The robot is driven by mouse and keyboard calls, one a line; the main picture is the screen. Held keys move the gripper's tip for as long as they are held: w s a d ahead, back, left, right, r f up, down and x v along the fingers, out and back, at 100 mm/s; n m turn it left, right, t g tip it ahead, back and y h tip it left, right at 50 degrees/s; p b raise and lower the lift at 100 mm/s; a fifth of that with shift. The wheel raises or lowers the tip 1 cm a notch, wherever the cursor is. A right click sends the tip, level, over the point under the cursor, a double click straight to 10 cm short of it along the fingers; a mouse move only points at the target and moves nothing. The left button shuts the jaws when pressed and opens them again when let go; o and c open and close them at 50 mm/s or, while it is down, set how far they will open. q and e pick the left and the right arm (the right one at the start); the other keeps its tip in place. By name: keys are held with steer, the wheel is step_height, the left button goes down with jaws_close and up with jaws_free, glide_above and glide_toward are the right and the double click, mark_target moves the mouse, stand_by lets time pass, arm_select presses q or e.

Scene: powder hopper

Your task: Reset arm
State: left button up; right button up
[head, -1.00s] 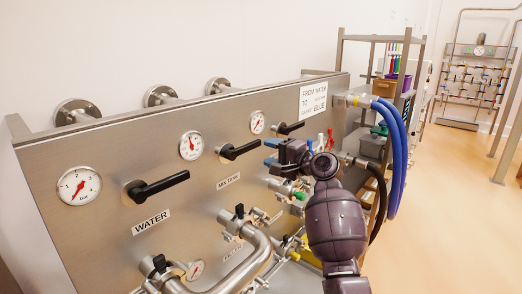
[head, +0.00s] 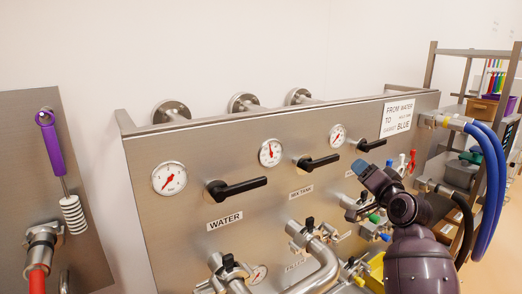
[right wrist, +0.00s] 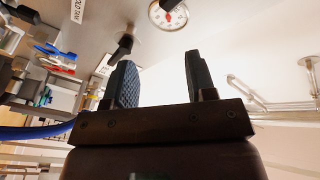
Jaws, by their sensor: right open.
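My right gripper (head: 370,180) is in front of the right part of the steel panel (head: 250,150) in the head view, with its arm coming up from the bottom right. In the right wrist view its two dark ridged fingers (right wrist: 158,82) stand apart with nothing between them. The nearest black valve handle (head: 369,145) on the panel is just above and behind it in the head view; whether they touch I cannot tell, but the fingers look clear. My left gripper is not in view.
The panel carries gauges (head: 169,178) and black handles, including the WATER handle (head: 236,189). Steel pipes (head: 318,262) stick out below. Blue hoses (head: 493,185) hang at the right beside a shelf rack (head: 470,53). A purple-handled brush (head: 50,145) hangs at the left.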

steer(key=s+f+n+g+h+b, duration=0.2)
steer(key=s+f+n+g+h, duration=0.2)
steer(key=s+f, duration=3.4)
step_height(320, 180, down, 4)
steer(key=n+g, duration=0.2)
steer(key=n, duration=0.1)
steer(key=shift+s+d+r+g+b, duration=0.15)
steer(key=shift+s+g+b, duration=0.05)
steer(key=shift+g+b, duration=0.15)
